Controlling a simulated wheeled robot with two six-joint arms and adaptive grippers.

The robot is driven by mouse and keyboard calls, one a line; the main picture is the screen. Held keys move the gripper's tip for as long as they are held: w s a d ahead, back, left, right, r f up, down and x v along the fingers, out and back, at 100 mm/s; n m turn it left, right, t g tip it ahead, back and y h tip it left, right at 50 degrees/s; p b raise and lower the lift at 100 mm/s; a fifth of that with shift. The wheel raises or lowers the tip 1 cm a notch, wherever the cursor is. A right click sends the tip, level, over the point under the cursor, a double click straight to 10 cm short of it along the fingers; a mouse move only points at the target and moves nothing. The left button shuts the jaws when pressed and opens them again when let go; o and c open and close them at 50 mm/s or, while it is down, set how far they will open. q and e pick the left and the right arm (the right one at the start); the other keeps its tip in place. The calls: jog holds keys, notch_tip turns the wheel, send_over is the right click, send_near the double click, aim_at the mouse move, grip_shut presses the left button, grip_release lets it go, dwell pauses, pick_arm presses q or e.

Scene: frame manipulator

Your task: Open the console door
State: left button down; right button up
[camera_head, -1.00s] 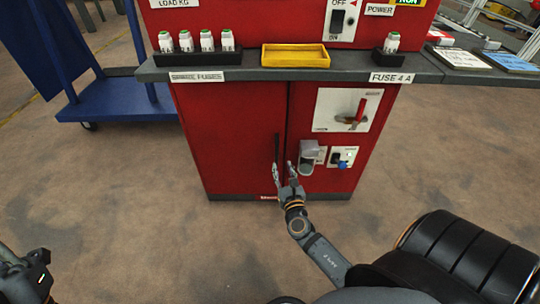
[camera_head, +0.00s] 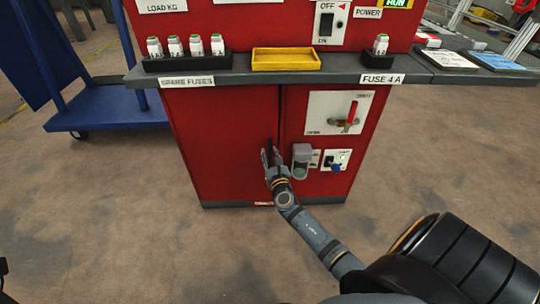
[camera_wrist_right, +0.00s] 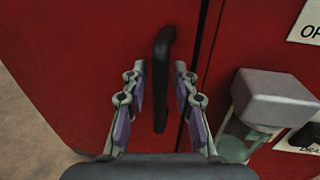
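The red console door (camera_head: 220,140) is the left front panel of the cabinet under the grey shelf, and it looks shut along the vertical seam. Its upright black handle (camera_wrist_right: 162,80) sits near that seam. My right gripper (camera_head: 268,158) is at the handle in the head view and partly hides it. In the right wrist view my right gripper (camera_wrist_right: 160,85) is open, with one finger on each side of the handle and gaps between. Only a dark sliver of my left arm shows at the left edge of the head view; its gripper is out of sight.
A grey box-shaped latch (camera_head: 302,160) and a switch plate (camera_head: 337,160) are right of the seam, below a red lever (camera_head: 352,112). The shelf (camera_head: 220,77) juts out above. A blue cart (camera_head: 110,115) stands left. The floor in front is clear.

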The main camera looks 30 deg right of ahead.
grip_shut()
jog(key=shift+s, duration=0.1)
dwell(0.4)
